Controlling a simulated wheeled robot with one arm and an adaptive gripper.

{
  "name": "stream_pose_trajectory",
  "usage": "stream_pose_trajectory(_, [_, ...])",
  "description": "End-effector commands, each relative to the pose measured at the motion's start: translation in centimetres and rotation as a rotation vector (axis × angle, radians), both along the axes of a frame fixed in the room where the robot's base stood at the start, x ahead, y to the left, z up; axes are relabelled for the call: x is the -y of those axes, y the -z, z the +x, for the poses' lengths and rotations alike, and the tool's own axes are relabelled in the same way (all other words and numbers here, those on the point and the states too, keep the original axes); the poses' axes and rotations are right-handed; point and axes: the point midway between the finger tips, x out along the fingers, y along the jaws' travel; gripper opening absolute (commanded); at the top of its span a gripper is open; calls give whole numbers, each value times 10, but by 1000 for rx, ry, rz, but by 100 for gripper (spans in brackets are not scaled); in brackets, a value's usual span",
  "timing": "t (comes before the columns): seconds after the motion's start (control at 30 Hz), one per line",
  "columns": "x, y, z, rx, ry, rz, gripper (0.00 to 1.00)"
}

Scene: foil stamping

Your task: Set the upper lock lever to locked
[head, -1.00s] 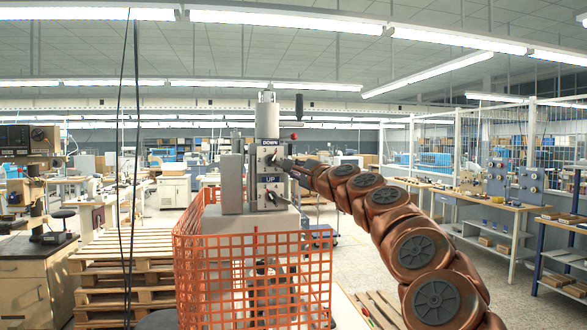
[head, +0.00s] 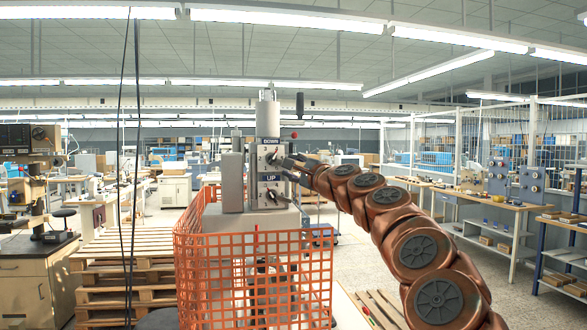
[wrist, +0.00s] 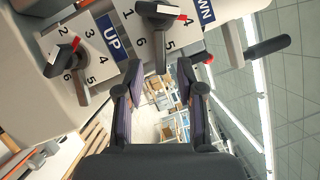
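The grey press head (head: 267,120) carries an upper DOWN plate (head: 270,142) and a lower UP plate (head: 270,179). The upper lock lever (wrist: 160,40) is a dark handle with a black and red hub on the DOWN plate; in the wrist view its free end points at my gripper, near the numbers 5 and 6. The lower lever (wrist: 80,85) is similar, on the UP plate. My gripper (wrist: 158,72) is open; its fingertips lie either side of the upper lever's end, with visible gaps. I cannot tell the exact depth. It also shows in the head view (head: 289,168), right of the plates.
An orange mesh guard (head: 250,270) stands around the front of the press. Wooden pallets (head: 120,265) are stacked at left, workbenches (head: 500,215) at right.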

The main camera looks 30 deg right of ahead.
Motion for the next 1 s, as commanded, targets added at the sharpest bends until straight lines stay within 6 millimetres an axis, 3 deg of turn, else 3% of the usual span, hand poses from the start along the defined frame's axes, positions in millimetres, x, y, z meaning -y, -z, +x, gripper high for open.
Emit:
stream_pose_trajectory(0.37, [-1, 2, -17, 0, -2, 2, 38])
stream_pose_trajectory(1.0, [-3, 13, -95, 0, 0, 0, 38])
